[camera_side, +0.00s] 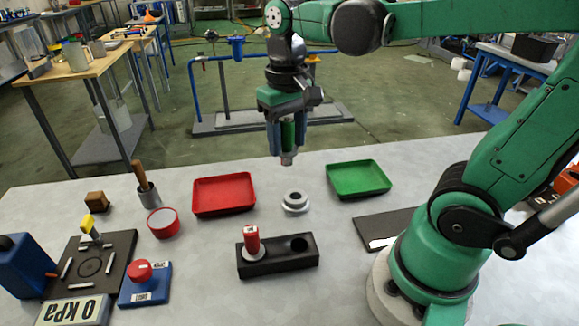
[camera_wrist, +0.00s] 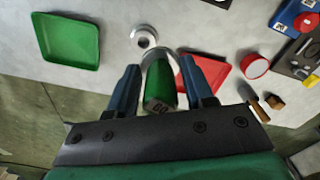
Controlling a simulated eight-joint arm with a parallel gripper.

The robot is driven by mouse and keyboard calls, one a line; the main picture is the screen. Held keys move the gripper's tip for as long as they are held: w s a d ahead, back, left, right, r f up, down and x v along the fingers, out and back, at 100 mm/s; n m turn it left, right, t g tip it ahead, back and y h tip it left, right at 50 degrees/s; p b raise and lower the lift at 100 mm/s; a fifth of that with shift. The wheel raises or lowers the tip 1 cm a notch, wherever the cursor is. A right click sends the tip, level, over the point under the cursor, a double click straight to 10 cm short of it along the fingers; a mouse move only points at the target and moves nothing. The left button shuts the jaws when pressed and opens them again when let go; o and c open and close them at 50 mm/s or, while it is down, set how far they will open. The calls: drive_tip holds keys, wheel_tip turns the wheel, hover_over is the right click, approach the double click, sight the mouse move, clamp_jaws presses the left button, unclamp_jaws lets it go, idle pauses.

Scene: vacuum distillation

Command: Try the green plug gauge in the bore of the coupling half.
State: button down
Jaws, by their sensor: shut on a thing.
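My gripper (camera_side: 287,137) is shut on the green plug gauge (camera_side: 288,134) and holds it upright in the air, its metal end pointing down. In the wrist view the green plug gauge (camera_wrist: 160,84) sits between the two blue fingers of my gripper (camera_wrist: 160,82). The coupling half (camera_side: 295,202), a silver flanged ring with a central bore, stands on the table below the gauge, apart from it. It also shows in the wrist view (camera_wrist: 144,36), just beyond the gauge's end.
A black block (camera_side: 278,263) holds a red plug gauge (camera_side: 251,240) beside an empty hole. A red tray (camera_side: 223,195) and a green tray (camera_side: 358,179) flank the coupling half. A blue-based device (camera_side: 145,284) and dark plate (camera_side: 117,252) stand at left.

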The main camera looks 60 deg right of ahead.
sight(297, 148)
drive_tip(key=d+f, duration=0.1)
drive_tip(key=d+f+m, duration=0.1)
drive_tip(key=f, duration=0.1)
drive_tip(key=d+f+m, duration=0.1)
drive_tip(key=d, duration=0.1)
drive_tip(key=shift+w+f, duration=0.35)
drive_tip(key=shift+w, duration=0.05)
drive_tip(key=shift+f, duration=2.85)
drive_tip(key=shift+f, duration=1.05)
drive_tip(key=shift+r, duration=0.15)
idle(0.6)
drive_tip(key=shift+r, duration=2.35)
drive_tip(key=shift+a, duration=0.1)
